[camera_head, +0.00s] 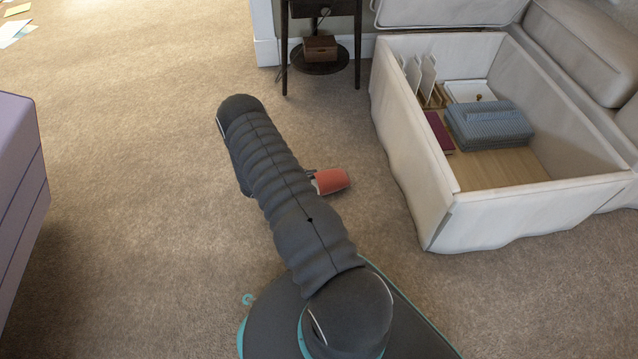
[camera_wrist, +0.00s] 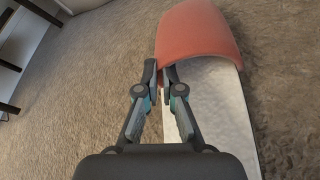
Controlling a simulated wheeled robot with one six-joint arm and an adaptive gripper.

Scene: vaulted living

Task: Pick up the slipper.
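The slipper (camera_head: 332,181) has a coral-red toe cover and shows just right of my arm, low over or on the carpet. In the wrist view its red cover (camera_wrist: 200,32) is at the top and its pale sole (camera_wrist: 222,112) runs down the right. My gripper (camera_wrist: 160,73) is at the left edge of the slipper, where the red cover ends. One fingertip is outside the edge and the other is on the sole side, with a bit of red between them. The fingers are nearly together on that edge.
An open white storage ottoman (camera_head: 440,205) with books and boxes inside stands to the right. A dark side table (camera_head: 322,45) is at the back. A purple-grey piece of furniture (camera_head: 18,190) is at the left edge. Carpet between is clear.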

